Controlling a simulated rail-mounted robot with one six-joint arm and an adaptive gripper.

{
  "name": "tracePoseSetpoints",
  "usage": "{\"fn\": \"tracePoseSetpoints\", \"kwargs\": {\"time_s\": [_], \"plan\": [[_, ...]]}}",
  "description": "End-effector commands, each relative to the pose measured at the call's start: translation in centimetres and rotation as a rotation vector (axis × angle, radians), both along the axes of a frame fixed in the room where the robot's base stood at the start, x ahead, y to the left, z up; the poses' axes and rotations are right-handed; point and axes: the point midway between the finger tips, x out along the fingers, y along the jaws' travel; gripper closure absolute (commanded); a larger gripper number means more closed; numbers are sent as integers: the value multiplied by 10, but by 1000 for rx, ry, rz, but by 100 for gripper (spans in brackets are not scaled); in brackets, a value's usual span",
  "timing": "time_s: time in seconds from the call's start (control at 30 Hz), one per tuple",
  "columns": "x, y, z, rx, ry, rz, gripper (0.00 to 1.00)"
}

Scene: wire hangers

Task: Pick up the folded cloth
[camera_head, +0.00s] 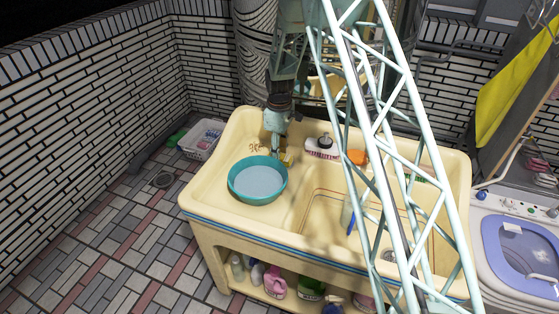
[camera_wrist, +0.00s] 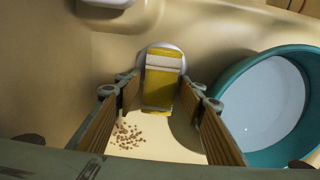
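The folded cloth (camera_wrist: 161,82) is yellow with pale bands and lies on a white rounded piece in the wrist view. In the head view a small yellow part of it (camera_head: 286,158) shows beside my gripper (camera_head: 277,150), at the back of the cream sink unit. In the wrist view the two fingers of my gripper (camera_wrist: 160,92) are apart, one on each side of the cloth in the picture. The fingers are open, with nothing clamped between them. I cannot tell whether the tips are level with the cloth or still above it.
A teal basin (camera_head: 257,180) of water stands close by; it is just right of my gripper in the wrist view (camera_wrist: 270,105). Small brown pellets (camera_wrist: 125,136) lie beside the cloth. A white bottle (camera_head: 322,147) and an orange item (camera_head: 357,157) stand at the back edge.

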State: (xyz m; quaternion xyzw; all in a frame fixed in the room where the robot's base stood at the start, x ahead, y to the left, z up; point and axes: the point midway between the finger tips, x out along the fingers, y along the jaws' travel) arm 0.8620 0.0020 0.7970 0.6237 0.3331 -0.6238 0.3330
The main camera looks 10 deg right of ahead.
Motion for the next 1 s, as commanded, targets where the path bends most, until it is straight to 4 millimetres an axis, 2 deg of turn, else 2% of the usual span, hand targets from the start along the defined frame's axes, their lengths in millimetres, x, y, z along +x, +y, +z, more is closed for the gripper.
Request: {"fn": "tracePoseSetpoints", "kwargs": {"time_s": [0.6,0.77,1.0], "plan": [[0,0,-2,0,0,0,64],[0,0,-2,0,0,0,78],[0,0,-2,0,0,0,79]]}}
